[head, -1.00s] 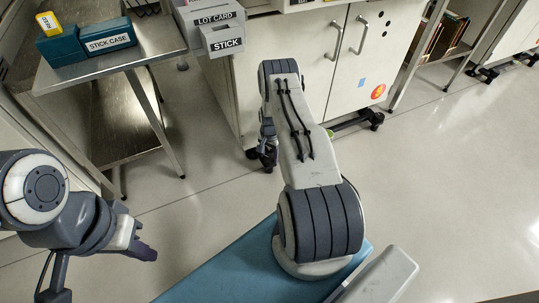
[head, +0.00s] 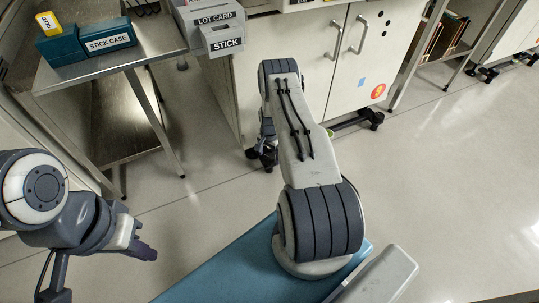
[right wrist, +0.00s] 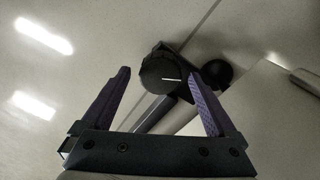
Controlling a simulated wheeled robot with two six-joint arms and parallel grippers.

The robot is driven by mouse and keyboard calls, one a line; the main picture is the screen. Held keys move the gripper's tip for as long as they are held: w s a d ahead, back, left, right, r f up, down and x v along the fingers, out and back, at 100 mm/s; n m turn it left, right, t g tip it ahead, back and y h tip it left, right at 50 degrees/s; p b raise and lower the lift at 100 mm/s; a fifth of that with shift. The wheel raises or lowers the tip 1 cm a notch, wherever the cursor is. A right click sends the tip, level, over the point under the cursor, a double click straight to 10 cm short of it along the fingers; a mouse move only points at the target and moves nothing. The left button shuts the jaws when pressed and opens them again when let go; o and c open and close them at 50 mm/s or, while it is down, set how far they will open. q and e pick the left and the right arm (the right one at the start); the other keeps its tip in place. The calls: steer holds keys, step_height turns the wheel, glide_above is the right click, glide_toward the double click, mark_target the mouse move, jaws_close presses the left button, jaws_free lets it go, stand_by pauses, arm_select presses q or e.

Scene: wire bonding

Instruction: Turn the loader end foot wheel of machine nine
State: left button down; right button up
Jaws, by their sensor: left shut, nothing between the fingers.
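The foot wheel (right wrist: 163,72) is a dark, round knob with a white line on its face, in the right wrist view. My right gripper (right wrist: 159,74) is open, with a purple finger on each side of the wheel; gaps show, and I cannot tell the depth between them. In the head view my right forearm mostly hides that gripper. Dark foot parts (head: 264,157) show low at the near corner of the white machine cabinet (head: 305,85). My left gripper (head: 146,251) is shut and empty over the floor at the left.
A dark round caster (right wrist: 217,74) sits beside the wheel in the right wrist view. A steel table (head: 105,58) with a teal stick case (head: 88,44) stands at the left. Another caster foot (head: 368,119) is further right under the cabinet. Floor at the right is open.

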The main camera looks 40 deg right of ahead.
mark_target(269, 157)
steer(key=shift+r, duration=0.1)
step_height(269, 157, up, 10)
steer(key=p, duration=0.5)
steer(key=shift+r, duration=0.15)
stand_by(0.3)
